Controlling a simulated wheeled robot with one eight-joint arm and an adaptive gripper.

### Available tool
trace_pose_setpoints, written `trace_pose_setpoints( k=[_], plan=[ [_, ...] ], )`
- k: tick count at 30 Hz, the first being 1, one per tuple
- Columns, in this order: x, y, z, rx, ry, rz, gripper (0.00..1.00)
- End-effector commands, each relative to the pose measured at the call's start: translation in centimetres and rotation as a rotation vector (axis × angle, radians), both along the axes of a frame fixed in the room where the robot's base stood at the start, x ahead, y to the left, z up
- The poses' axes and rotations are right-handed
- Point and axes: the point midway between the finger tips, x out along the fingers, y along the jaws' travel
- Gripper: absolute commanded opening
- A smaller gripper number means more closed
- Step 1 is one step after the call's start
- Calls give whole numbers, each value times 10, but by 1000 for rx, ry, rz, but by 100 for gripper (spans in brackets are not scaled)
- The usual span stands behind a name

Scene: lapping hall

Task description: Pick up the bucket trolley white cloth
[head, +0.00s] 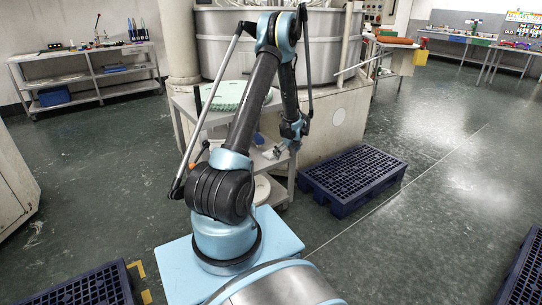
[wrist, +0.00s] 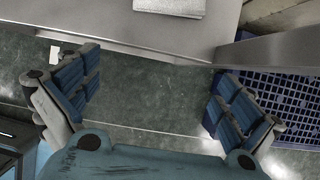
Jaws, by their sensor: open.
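A pale, flat, folded-looking piece, which looks like the white cloth (wrist: 170,6), lies on a grey metal shelf (wrist: 110,28) at the top edge of the wrist view, only partly in frame. My gripper (wrist: 152,92) is open and empty, its blue-padded fingers wide apart over the dark floor, short of the shelf edge. In the head view, my gripper (head: 284,150) hangs low at the right side of the grey trolley (head: 187,104), at about middle-shelf height. The arm hides part of the trolley, and I cannot clearly make out the cloth there.
A pale green ribbed item (head: 228,93) lies on the trolley's top. A dark blue pallet (head: 352,180) is on the floor right of the trolley. A large round metal machine (head: 225,40) stands behind. Another pallet (head: 85,288) is at front left. Floor at right is mostly clear.

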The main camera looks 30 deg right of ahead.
Motion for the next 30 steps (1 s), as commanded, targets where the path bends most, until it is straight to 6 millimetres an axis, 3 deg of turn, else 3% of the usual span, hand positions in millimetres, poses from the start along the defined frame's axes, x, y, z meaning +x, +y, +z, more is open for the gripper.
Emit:
trace_pose_setpoints(
  k=[6,12,23,30],
  plan=[
    [43,7,0,0,0,8,100],
    [72,11,0,-1,0,9,100],
    [98,13,1,-1,0,9,100],
    [110,14,-30,-1,0,9,100]
  ],
)
